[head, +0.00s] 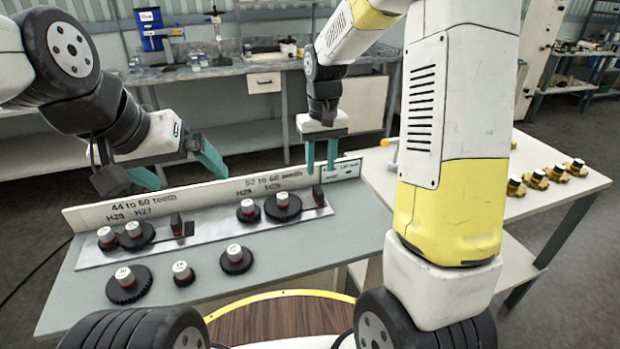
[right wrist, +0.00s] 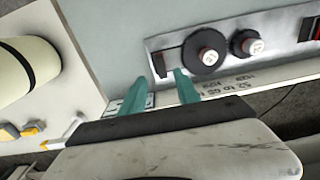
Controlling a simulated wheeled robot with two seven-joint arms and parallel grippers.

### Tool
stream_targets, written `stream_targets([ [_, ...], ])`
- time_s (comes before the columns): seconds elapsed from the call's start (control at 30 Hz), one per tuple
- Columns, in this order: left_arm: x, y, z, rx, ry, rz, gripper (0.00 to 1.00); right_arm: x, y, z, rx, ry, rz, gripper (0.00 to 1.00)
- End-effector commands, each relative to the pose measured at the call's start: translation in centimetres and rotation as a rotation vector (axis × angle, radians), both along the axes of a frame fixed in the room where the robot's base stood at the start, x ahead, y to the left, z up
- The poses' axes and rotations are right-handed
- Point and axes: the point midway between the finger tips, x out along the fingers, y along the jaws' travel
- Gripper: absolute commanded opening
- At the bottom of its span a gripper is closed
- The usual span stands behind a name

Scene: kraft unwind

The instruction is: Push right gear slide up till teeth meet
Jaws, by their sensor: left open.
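The right station holds a small dark gear (head: 248,211) and a larger dark gear (head: 283,207), both with white-topped hubs. The right wrist view shows the larger gear (right wrist: 207,50) beside the smaller gear (right wrist: 243,43); I cannot tell whether their teeth touch. The dark upright slide handle (head: 318,195) stands right of the larger gear. My right gripper (head: 321,155) is open and empty, pointing down above the handle. In the right wrist view, the handle (right wrist: 161,62) shows just beyond the fingertips, roughly between them. My left gripper (head: 180,170) is open and empty behind the left station.
The left station has two gears (head: 122,237) and its own handle (head: 178,225). Several loose gears (head: 182,272) lie on the bench front. A labelled backboard (head: 215,192) runs behind both stations. Yellow-based pieces (head: 535,179) sit on the right table. My right arm covers part of the view.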

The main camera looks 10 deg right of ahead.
Motion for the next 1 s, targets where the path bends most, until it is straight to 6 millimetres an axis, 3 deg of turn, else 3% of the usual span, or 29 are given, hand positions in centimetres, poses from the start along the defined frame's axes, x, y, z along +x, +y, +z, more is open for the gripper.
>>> stream_targets([
  [0.27, 0.0, 0.0, 0.0, 0.0, 0.0, 0.0, 1.0, 0.8, 0.3, -2.8, -0.017, 0.028, 0.008, 0.38],
  [0.6, 0.0, 0.0, 0.0, 0.0, 0.0, 0.0, 1.0, 0.8, 0.3, -8.0, -0.016, 0.029, 0.009, 0.38],
  [1.0, 0.0, 0.0, 0.0, 0.0, 0.0, 0.0, 1.0, 0.8, 0.3, -9.3, -0.015, 0.025, 0.008, 0.38],
])
